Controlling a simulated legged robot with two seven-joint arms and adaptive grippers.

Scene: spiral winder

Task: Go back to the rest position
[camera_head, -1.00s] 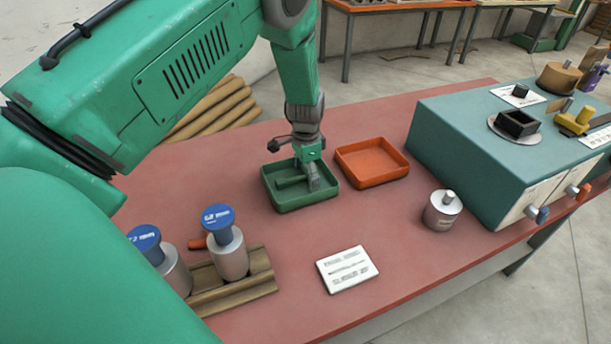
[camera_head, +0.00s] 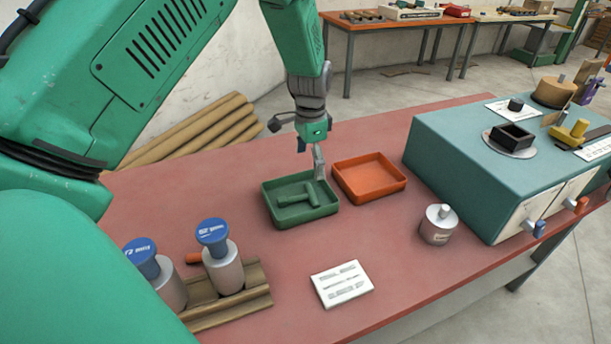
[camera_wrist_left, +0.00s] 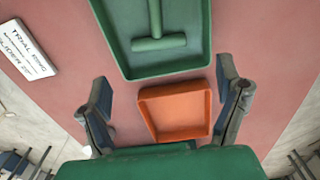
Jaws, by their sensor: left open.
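My left gripper (camera_head: 311,158) is open and empty, raised above the back edge of the green tray (camera_head: 272,211). In the left wrist view its two fingers are spread wide (camera_wrist_left: 163,105), with nothing between them in grip. A green T-shaped piece (camera_head: 306,194) lies in the green tray, clear of the fingers; it also shows in the left wrist view (camera_wrist_left: 157,30). The orange tray (camera_head: 370,181) beside it looks empty. My right gripper is in neither view.
A teal machine box (camera_head: 470,160) stands at the right of the red table (camera_head: 420,285). A metal cylinder (camera_head: 438,226) and a white card (camera_head: 341,284) lie in front. Two blue-topped cylinders (camera_head: 212,231) (camera_head: 142,252) stand in a wooden rack (camera_head: 245,300) at front left.

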